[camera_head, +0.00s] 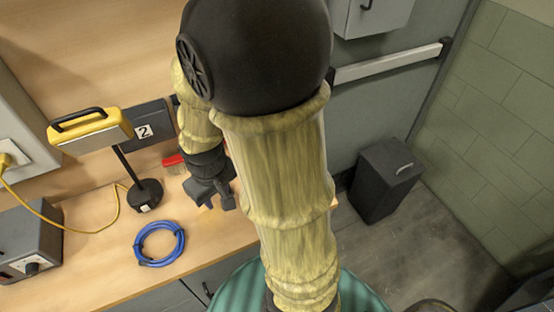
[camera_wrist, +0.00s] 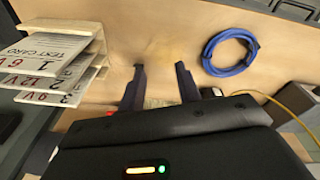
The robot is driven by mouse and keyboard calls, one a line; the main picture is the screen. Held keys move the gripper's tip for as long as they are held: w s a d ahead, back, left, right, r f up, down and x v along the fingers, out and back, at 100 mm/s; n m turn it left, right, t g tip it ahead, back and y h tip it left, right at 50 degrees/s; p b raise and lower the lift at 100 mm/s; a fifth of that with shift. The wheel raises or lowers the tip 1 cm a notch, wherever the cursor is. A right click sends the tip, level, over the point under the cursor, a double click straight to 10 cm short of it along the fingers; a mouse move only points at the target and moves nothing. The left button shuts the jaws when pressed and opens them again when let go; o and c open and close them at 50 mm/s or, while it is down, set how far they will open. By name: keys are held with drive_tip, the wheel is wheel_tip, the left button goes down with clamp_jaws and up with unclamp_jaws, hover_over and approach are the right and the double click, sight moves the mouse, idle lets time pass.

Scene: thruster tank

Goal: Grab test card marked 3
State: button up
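The test card marked 3 (camera_wrist: 45,97) is the lowest in the picture of three white cards in a pale wooden rack (camera_wrist: 88,27), at the left of the wrist view. The card marked 1 (camera_wrist: 45,50) and the card marked 2 (camera_wrist: 50,78) lie in the slots above it. My gripper (camera_wrist: 160,88) is open and empty over the wooden bench, with its fingers to the right of the rack and apart from the cards. In the head view my gripper (camera_head: 212,194) hangs over the bench, and my arm hides the rack and cards.
A blue cable coil (camera_head: 159,244) lies on the bench (camera_head: 100,265). A black bin (camera_head: 384,180) stands on the floor at right.

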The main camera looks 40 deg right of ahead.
drive_tip(key=w+d+f+n+g+h+p, duration=0.2)
drive_tip(key=w+d+f+n+g+h, duration=0.1)
drive_tip(key=d+f+n+g+h, duration=0.3)
drive_tip(key=w+d+r+n+t+h+p, duration=0.1)
drive_tip(key=w+d+r+n+h, duration=0.4)
drive_tip(key=n, duration=0.3)
drive_tip(key=shift+w+d+r+h+p, duration=0.25)
drive_tip(key=shift+w+d+h+p, duration=0.2)
drive_tip(key=shift+w+h, duration=0.4)
drive_tip(key=shift+s, duration=0.1)
drive_tip(key=p+x, duration=0.1)
drive_tip(key=x, duration=0.5)
